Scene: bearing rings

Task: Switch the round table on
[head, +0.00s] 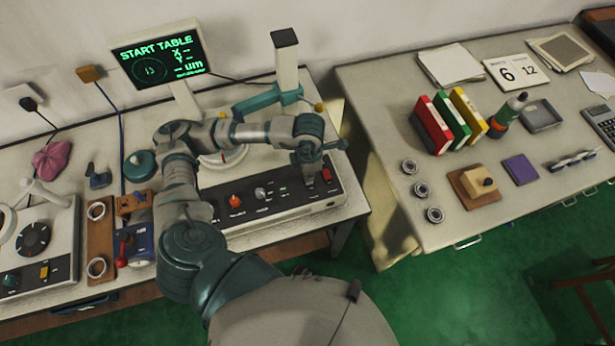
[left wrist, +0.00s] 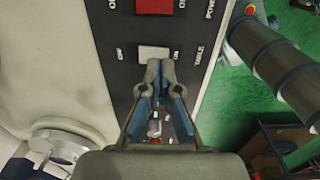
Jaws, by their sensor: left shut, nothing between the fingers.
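The round table (head: 238,156) is a pale disc on the measuring machine, partly hidden by my left arm. The machine's dark front panel (head: 282,200) has red and white controls. In the left wrist view, a white rocker switch (left wrist: 154,53) labelled TABLE, OFF and ON sits below a larger red switch (left wrist: 155,6) labelled POWER. My left gripper (head: 309,183) points down at the panel's right part. Its closed, empty fingertips (left wrist: 160,66) are at the white switch's lower edge; I cannot tell whether they touch it. My right gripper is not in view.
A screen (head: 159,56) reads START TABLE. A column with a teal arm (head: 268,98) stands behind my left arm. The right table holds several rings (head: 421,189), binders (head: 433,125) and a bottle (head: 507,113).

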